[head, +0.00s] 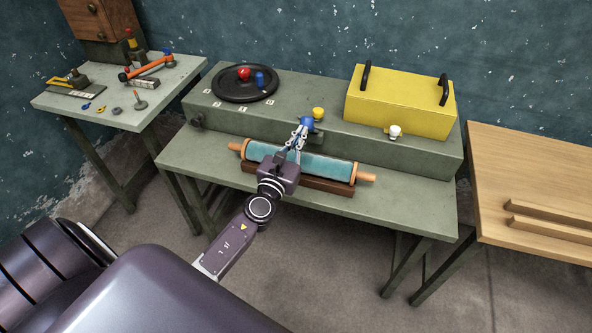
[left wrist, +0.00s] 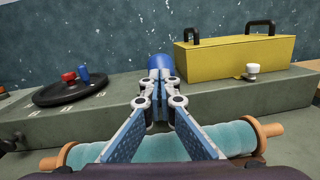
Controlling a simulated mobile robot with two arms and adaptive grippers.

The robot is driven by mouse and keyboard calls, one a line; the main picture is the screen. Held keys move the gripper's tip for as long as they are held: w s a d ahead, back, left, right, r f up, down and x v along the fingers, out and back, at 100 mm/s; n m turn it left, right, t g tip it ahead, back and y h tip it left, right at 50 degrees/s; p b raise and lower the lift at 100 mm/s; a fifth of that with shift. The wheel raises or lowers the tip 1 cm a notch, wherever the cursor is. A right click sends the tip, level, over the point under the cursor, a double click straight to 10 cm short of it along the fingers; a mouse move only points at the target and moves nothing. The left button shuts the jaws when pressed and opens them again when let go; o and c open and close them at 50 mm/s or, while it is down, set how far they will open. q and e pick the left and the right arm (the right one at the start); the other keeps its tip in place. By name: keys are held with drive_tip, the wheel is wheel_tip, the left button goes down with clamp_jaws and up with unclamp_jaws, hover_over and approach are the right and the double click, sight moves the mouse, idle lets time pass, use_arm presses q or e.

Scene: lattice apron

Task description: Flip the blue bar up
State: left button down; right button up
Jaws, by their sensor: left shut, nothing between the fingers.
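The blue bar (head: 306,122) shows as a short blue piece at the front edge of the raised grey-green housing. In the left wrist view the blue bar (left wrist: 159,62) rises just beyond the fingertips. Its lower part is hidden behind the fingers, and I cannot tell its exact tilt. My left gripper (head: 300,131) is shut and empty, with its tips right at the bar; I cannot tell if they touch. In the left wrist view the left gripper (left wrist: 160,88) has its tips together. My right gripper is not in view.
A teal roller (head: 325,167) lies under my left gripper. Behind are a yellow box (head: 400,105) with black handles, a white knob (head: 394,131), a yellow knob (head: 318,113) and a black disc (head: 240,92) with red and blue knobs. Side tables stand left and right.

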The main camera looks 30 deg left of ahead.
use_arm(q)
drive_tip(key=w+r+p, duration=0.2)
drive_tip(key=w+a+r+p, duration=0.1)
drive_tip(key=w+r, duration=0.2)
drive_tip(key=shift+a+r+p, duration=0.1)
drive_tip(key=shift+p, duration=0.25)
drive_tip(key=w+a+r+b, duration=0.1)
drive_tip(key=w+a+r, duration=0.1)
drive_tip(key=w, duration=0.7)
drive_tip(key=shift+w+b, duration=0.15)
drive_tip(key=shift+b, duration=0.15)
drive_tip(key=shift+a, duration=0.1)
drive_tip(key=shift+a, duration=0.1)
